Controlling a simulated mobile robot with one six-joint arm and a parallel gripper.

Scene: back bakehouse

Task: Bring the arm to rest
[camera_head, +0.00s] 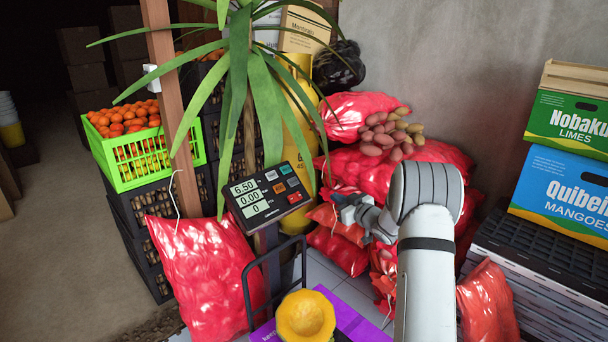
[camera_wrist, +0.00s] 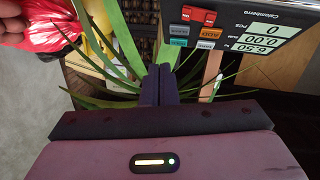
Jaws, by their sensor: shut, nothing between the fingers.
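My gripper shows in the wrist view (camera_wrist: 161,85), its two dark fingers together with nothing between them. In the head view my arm rises at the right of centre and bends over to the left. The gripper end (camera_head: 350,208) is partly hidden there behind the wrist and lies just right of the scale's display (camera_head: 266,198). The display also shows in the wrist view (camera_wrist: 240,30), close to the fingers at the upper right. Whether the fingers touch any leaf cannot be told.
Long plant leaves (camera_head: 240,90) hang over the display. Red net sacks (camera_head: 375,175) are piled behind my arm. A purple box (camera_head: 355,325) with a yellow object (camera_head: 305,316) sits below. Floor at far left is clear.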

